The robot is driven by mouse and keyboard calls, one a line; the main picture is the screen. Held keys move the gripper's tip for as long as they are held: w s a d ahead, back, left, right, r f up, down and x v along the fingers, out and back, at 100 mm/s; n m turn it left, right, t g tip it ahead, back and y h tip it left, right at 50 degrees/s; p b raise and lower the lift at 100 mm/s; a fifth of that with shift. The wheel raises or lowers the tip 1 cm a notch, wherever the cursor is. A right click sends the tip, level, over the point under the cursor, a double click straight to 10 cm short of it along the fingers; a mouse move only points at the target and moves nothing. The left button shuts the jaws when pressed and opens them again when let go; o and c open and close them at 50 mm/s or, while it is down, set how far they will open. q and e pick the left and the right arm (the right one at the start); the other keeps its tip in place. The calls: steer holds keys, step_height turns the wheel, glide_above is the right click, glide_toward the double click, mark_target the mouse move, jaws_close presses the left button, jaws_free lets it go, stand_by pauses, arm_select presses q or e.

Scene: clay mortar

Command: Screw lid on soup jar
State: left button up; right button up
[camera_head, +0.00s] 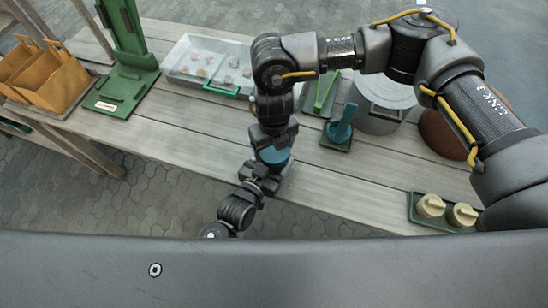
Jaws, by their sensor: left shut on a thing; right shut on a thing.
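A round blue-teal piece of the soup jar (274,156) shows between my two grippers near the table's front edge. I cannot tell whether this piece is the lid or the jar body; the rest is hidden by the grippers. My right gripper (274,142) points down from above and is shut on the upper part, at the lid. My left gripper (270,178) reaches in from the front, low down, and is shut on the jar below. The two grippers are stacked closely, one above the other.
Along the table (180,140) stand a green stand (128,55), a pale tray of pieces (205,65), a teal tool on a base (340,130), a grey pot (380,105), a brown bowl (440,135) and a green tray with cream jars (445,212). Orange boxes (45,75) sit left.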

steer(key=o, duration=1.1)
step_height(320, 180, up, 12)
arm_select(q)
steer(key=o, duration=1.9)
steer(key=shift+o, duration=0.2)
steer(key=shift+s, duration=0.1)
